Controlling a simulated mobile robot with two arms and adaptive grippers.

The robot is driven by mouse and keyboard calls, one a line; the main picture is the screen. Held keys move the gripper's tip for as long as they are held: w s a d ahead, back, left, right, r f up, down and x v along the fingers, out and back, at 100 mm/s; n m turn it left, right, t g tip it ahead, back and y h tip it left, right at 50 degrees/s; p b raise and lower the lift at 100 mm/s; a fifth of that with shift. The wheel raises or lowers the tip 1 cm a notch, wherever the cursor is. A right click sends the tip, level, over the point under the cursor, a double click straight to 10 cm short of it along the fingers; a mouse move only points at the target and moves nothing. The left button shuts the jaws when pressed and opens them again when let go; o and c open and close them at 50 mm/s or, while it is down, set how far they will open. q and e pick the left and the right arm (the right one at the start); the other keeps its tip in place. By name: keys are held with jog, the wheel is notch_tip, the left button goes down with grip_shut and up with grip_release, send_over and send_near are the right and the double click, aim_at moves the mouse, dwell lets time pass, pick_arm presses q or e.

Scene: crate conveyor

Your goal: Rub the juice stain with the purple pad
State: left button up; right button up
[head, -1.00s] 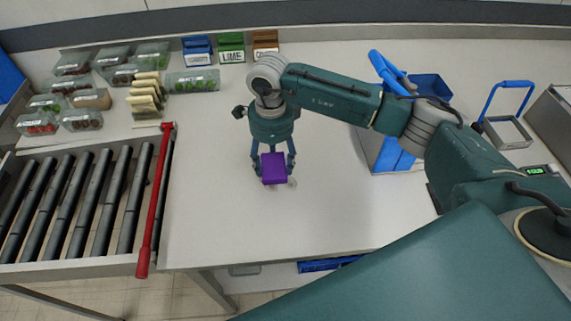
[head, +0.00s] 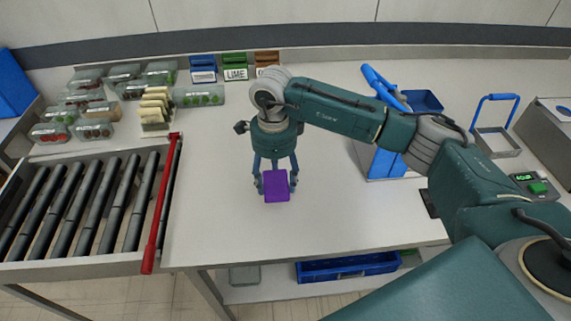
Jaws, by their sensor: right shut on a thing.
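The purple pad (head: 277,186) is a small block at the white table's middle. My right gripper (head: 276,183) is shut on the purple pad, with a finger on each side of it, pointing down at the tabletop. The pad looks at or just above the table surface; I cannot tell if it touches. No juice stain shows clearly; it may be hidden under the pad or gripper. My left gripper is not in view.
A roller conveyor (head: 80,205) with a red bar (head: 161,205) is on the left. Clear produce packs (head: 198,96) and small labelled boxes (head: 236,66) stand at the back left. The front tabletop is clear.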

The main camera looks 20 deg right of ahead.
jog(key=shift+w+r+p, duration=0.2)
jog(key=shift+r+p, duration=0.15)
jog(key=shift+r, duration=0.55)
notch_tip(320, 180, up, 2)
jog(key=shift+s+r+p, duration=0.15)
jog(key=shift+r+p, duration=0.1)
jog(key=shift+p, duration=0.25)
jog(key=shift+r, duration=0.4)
jog(key=shift+d, duration=0.1)
